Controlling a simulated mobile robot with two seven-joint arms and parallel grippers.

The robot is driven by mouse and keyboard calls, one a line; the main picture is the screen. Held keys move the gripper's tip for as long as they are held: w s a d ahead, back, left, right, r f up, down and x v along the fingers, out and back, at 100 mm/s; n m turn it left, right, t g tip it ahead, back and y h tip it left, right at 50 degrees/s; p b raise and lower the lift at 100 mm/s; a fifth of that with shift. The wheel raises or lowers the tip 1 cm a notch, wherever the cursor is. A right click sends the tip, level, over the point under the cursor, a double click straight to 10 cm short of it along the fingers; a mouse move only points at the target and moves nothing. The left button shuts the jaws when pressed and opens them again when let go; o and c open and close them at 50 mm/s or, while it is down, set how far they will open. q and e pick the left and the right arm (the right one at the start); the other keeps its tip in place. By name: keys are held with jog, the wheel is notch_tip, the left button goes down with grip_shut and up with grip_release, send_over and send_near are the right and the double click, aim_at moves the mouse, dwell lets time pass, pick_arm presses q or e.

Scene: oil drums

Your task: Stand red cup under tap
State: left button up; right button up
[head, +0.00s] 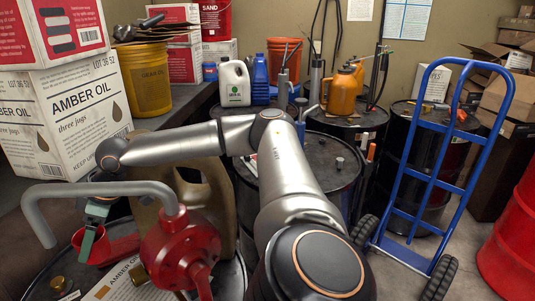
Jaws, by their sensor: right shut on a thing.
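The red cup (84,248) is at the lower left, low over a drum top. My right gripper (92,226) is shut on it from above and hides part of it. I cannot tell whether the cup touches the drum top. The tap seems to be the grey curved spout (100,188) of a red pump (178,252). The spout's open end hangs left of the cup in the picture. My left gripper is not in view.
A brown jug (215,200) stands behind the pump. Amber oil boxes (75,115) are stacked at the left. A black drum (325,165) stands behind my arm. A blue hand truck (425,165) and a red drum (512,240) are at the right.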

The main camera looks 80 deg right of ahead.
jog(key=shift+r, duration=0.1)
notch_tip(320, 180, up, 8)
dwell(0.5)
